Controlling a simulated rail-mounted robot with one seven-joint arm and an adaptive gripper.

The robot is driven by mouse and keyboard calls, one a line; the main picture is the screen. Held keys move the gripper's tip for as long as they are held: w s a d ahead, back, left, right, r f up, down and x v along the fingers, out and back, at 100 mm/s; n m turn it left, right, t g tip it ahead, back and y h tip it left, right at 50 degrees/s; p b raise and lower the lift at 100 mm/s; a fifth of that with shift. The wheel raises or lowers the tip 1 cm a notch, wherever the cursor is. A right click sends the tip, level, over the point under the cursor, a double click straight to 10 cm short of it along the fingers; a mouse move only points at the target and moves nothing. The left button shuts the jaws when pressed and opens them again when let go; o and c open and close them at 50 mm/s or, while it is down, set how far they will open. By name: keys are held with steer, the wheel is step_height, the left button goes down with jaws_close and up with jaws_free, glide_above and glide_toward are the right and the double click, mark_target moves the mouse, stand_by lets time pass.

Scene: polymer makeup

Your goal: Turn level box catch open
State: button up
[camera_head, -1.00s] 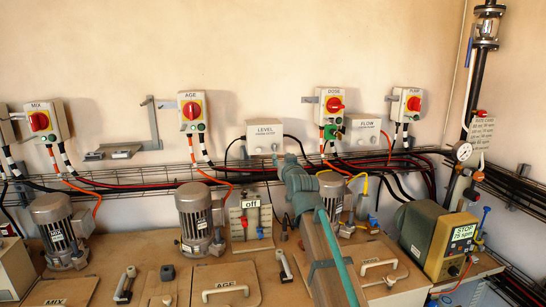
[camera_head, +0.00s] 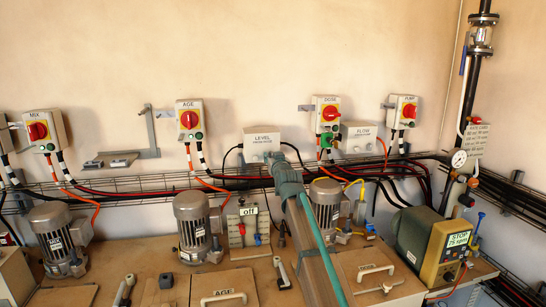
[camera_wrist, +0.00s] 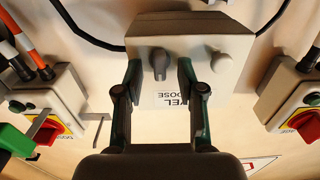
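The pale grey LEVEL box (camera_head: 262,138) is on the wall above the cable tray. It appears upside down in the wrist view (camera_wrist: 240,48), near the top. Two small catches stand on its front: a dark grey elongated one (camera_wrist: 160,65), upright in the picture, and a lighter, rounder one (camera_wrist: 221,62). My gripper (camera_wrist: 184,70) is open, its two dark fingers apart with the dark catch between them. I see gaps beside that catch; no clear contact shows. The lighter catch is outside the right finger.
AGE (camera_head: 189,118) and DOSE (camera_head: 326,114) switch boxes with red knobs flank the LEVEL box. The FLOW box (camera_head: 359,139) is to its right. Cables run along a wire tray (camera_head: 130,196) below. Motors, including one marked AGE (camera_head: 192,226), stand on the bench.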

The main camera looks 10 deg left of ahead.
jaws_close()
steer(key=shift+m, duration=0.3)
steer(key=shift+d+f+m+p, duration=0.1)
steer(key=shift+m+p, duration=0.2)
steer(key=shift+m, duration=4.05)
steer(key=shift+d+f+m+p, duration=0.1)
steer(key=shift+m+p, duration=0.2)
steer(key=shift+m, duration=4.05)
